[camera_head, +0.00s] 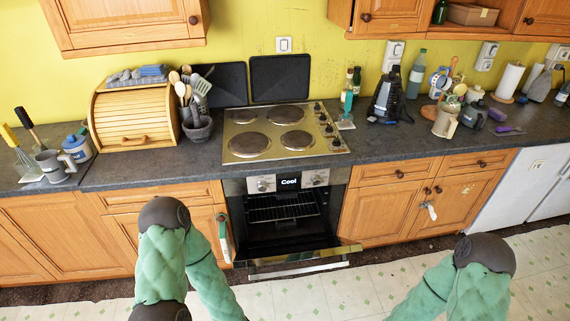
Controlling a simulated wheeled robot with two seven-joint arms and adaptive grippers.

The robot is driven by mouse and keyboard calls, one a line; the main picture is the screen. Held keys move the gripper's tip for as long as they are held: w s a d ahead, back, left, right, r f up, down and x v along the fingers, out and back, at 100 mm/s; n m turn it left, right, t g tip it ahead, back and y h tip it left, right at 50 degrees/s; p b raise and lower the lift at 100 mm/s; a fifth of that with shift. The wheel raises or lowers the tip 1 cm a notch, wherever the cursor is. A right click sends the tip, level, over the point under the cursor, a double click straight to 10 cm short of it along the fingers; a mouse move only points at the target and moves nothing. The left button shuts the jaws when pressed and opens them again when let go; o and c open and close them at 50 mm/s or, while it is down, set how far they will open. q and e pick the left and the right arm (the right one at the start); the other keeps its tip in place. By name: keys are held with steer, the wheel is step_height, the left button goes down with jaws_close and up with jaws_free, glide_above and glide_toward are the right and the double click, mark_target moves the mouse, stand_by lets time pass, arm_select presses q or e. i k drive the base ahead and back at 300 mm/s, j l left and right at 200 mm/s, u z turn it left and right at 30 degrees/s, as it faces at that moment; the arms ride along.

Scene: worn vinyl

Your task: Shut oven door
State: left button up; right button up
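The oven (284,213) is built in under the hob, in the middle of the view. Its cavity shows, with a wire rack (283,208) inside. The oven door (300,262) is hinged down and stands open, with its metal edge and handle low in front of the oven. My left arm comes up at the lower left and bends back down; its gripper is below the picture edge. My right arm shows at the lower right, and its gripper is also out of view. I cannot see either gripper touching the door.
The hob (285,134) lies above the oven, with a bread box (134,118) and a utensil pot (198,127) to its left. Wooden cabinets flank the oven. Light patterned floor (375,285) is clear in front.

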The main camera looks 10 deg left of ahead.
mark_target(252, 256)
steer(key=u, duration=0.35)
steer(key=k+j+z, duration=0.15)
steer(key=j, duration=0.3)
steer(key=j+z, duration=0.1)
steer(key=j, duration=0.35)
steer(key=i+l+u, duration=0.15)
steer(key=u, duration=0.3)
steer(key=i+l+u, duration=0.1)
steer(key=l+u, duration=0.4)
steer(key=i+j, duration=0.05)
steer(key=j, duration=0.05)
